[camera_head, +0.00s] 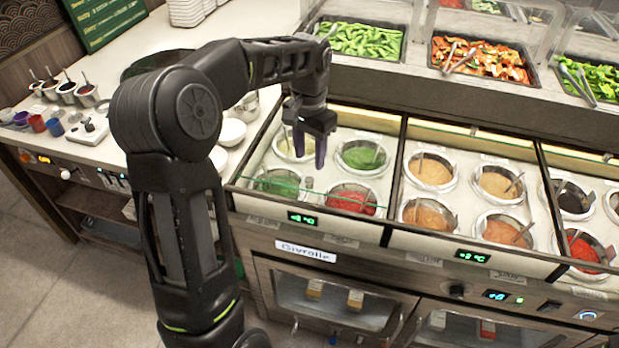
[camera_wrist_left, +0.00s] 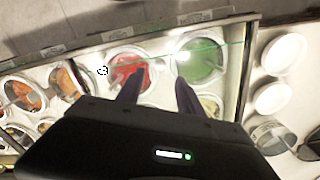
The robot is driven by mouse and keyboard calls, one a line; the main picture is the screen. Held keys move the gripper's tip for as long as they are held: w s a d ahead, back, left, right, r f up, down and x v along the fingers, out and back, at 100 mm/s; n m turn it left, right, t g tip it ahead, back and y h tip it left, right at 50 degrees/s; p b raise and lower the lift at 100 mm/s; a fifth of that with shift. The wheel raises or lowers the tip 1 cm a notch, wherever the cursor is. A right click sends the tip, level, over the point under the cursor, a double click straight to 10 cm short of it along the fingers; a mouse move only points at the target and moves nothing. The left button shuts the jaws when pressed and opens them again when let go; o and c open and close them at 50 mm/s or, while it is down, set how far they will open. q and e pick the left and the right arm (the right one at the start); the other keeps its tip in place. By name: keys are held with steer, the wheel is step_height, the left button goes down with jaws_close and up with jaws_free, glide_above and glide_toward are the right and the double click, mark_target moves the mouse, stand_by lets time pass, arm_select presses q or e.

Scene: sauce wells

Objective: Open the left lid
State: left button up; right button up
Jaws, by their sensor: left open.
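The left lid (camera_head: 318,194) is a clear glass pane over the left bay of sauce wells; its thin greenish front edge crosses above the front wells. The edge also shows as a green line in the left wrist view (camera_wrist_left: 215,45). It looks closed, though the clear glass is hard to make out. My left gripper (camera_head: 310,148) is open and empty, pointing down over this bay between the pale and green sauces. In the left wrist view its two dark fingers (camera_wrist_left: 157,92) stand apart near the red and green wells. Contact with the glass cannot be told. My right gripper is out of view.
Two more bays of wells (camera_head: 465,185) lie to the right. Salad trays (camera_head: 480,58) stand on a raised shelf behind. White bowls (camera_head: 232,131) and a metal pot sit left of the bay. A label (camera_head: 306,252) is on the front below.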

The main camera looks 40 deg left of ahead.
mark_target(310, 179)
arm_select(q)
steer(key=m, duration=0.4)
steer(key=shift+f+p, duration=0.65)
steer(key=shift+f, duration=3.3)
steer(key=shift+c, duration=0.2)
jaws_close()
